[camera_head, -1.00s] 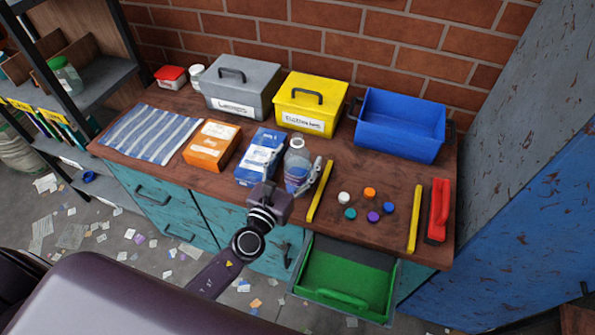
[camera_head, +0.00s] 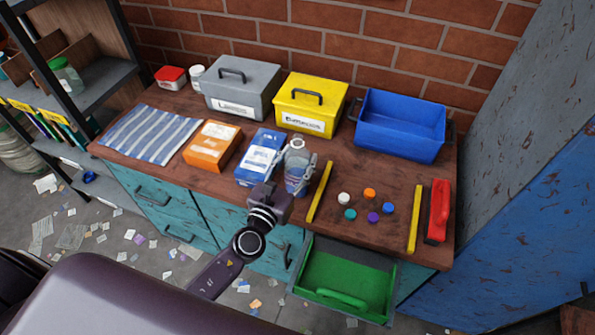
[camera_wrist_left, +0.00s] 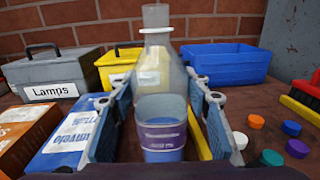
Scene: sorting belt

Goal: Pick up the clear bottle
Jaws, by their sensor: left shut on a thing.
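The clear bottle (camera_head: 297,172) stands upright on the wooden worktop, just right of a blue box, with a label band around its lower part. My left gripper (camera_head: 300,160) is around the bottle, its fingers closed on its two sides. In the left wrist view the bottle (camera_wrist_left: 158,75) fills the middle, between the fingers of my left gripper (camera_wrist_left: 160,105). I cannot tell any gap under the bottle. My right gripper is not in view.
The blue box (camera_head: 261,157) is close on the left, and a yellow bar (camera_head: 319,192) lies just right. Several coloured caps (camera_head: 370,193) lie further right. Behind stand a grey box (camera_head: 241,95), a yellow box (camera_head: 311,112) and a blue bin (camera_head: 400,130). A green drawer (camera_head: 345,275) is open in front.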

